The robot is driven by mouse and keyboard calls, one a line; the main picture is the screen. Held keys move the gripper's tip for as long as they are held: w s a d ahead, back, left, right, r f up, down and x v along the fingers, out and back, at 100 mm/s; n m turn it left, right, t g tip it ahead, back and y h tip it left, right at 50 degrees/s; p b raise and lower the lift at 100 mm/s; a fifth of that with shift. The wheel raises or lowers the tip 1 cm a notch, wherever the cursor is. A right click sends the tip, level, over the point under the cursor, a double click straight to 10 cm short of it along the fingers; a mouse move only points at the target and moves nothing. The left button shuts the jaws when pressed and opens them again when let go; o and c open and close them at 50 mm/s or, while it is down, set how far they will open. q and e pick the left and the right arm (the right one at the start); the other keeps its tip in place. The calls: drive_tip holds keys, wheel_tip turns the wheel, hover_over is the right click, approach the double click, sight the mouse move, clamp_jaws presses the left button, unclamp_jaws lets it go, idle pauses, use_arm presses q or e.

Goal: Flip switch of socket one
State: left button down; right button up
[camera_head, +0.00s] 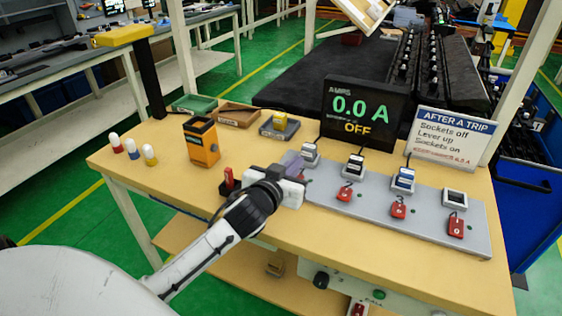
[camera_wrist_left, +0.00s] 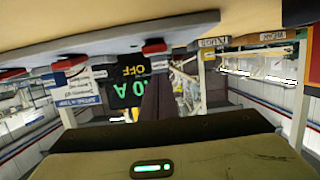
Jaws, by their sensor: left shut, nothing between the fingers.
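A grey socket strip (camera_head: 421,221) lies on the table with sockets along its back and red switches along its front. Red switches show at the second (camera_head: 344,192), third (camera_head: 398,208) and fourth (camera_head: 456,225) places from the left. The leftmost switch is mostly hidden behind my left gripper (camera_head: 291,162) in the head view. That gripper is shut and empty over the strip's left end. In the left wrist view, which is upside down, its dark fingers (camera_wrist_left: 157,97) point at a red switch (camera_wrist_left: 155,47); I cannot tell whether they touch. My right gripper is not in view.
A display (camera_head: 364,110) reads 0.0 A and OFF, beside a sign (camera_head: 449,137) about trips. A red lever (camera_head: 228,178) stands just left of the gripper. An orange box (camera_head: 201,142), several small coloured pegs and trays occupy the table's left and back.

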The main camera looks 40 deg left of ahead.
use_arm(q)
drive_tip(key=s+d+r, duration=0.2)
drive_tip(key=s+r, duration=0.3)
drive_tip(key=s, duration=0.3)
drive_tip(key=shift+s+r+b, duration=0.25)
drive_tip(key=shift+s+b, duration=0.1)
drive_tip(key=shift+b, duration=0.1)
